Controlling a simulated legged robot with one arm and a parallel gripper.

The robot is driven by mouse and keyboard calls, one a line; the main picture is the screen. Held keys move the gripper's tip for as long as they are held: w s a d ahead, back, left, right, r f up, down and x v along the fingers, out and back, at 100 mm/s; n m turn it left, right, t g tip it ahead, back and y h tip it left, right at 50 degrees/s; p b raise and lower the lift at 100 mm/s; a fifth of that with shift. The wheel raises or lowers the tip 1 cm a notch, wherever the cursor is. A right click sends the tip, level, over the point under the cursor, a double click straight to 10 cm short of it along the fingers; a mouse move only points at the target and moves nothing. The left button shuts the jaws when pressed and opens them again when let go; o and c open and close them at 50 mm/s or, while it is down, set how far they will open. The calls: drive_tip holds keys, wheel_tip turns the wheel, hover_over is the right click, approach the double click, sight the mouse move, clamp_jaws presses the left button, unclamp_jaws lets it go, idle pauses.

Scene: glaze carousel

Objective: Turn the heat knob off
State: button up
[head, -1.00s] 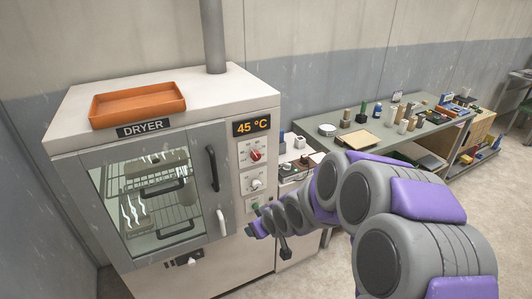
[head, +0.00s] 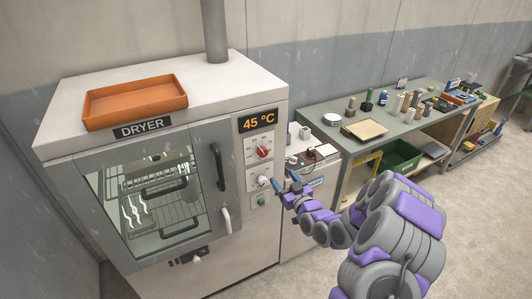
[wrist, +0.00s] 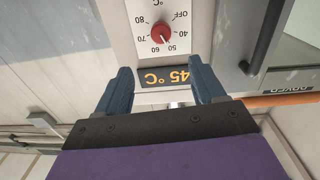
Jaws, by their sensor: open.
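The heat knob (head: 264,152) is a red knob on a white dial panel, under the dryer's orange 45 °C display (head: 258,120). In the wrist view, turned upside down, the red knob (wrist: 161,32) sits among the marks OFF and 40 to 80. Its pointer seems to lie near 50 to 60, away from OFF. My gripper (head: 284,183) is open and empty, lower right of the knob in the head view. In the wrist view my gripper (wrist: 162,76) has its fingers apart, with the display between them and the knob beyond the fingertips, not touched.
Below the heat dial are a second, pale knob (head: 263,181) and a green button (head: 262,200). The dryer door handle (head: 217,167) is to the left. An orange tray (head: 137,100) sits on top. A cluttered workbench (head: 410,123) stands at the right.

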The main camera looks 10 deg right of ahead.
sight(264, 155)
drive_tip(key=b+x, duration=0.1)
drive_tip(key=x, duration=1.4)
drive_tip(key=shift+w+a+f+b, duration=0.2)
drive_tip(key=shift+w+a+b, duration=0.1)
drive_tip(key=shift+b, duration=0.1)
drive_tip(key=shift+w+a+r, duration=0.1)
drive_tip(key=shift+w+r, duration=0.05)
drive_tip(key=shift+w, duration=0.5)
drive_tip(key=shift+c, duration=0.5)
drive_tip(key=c, duration=0.9)
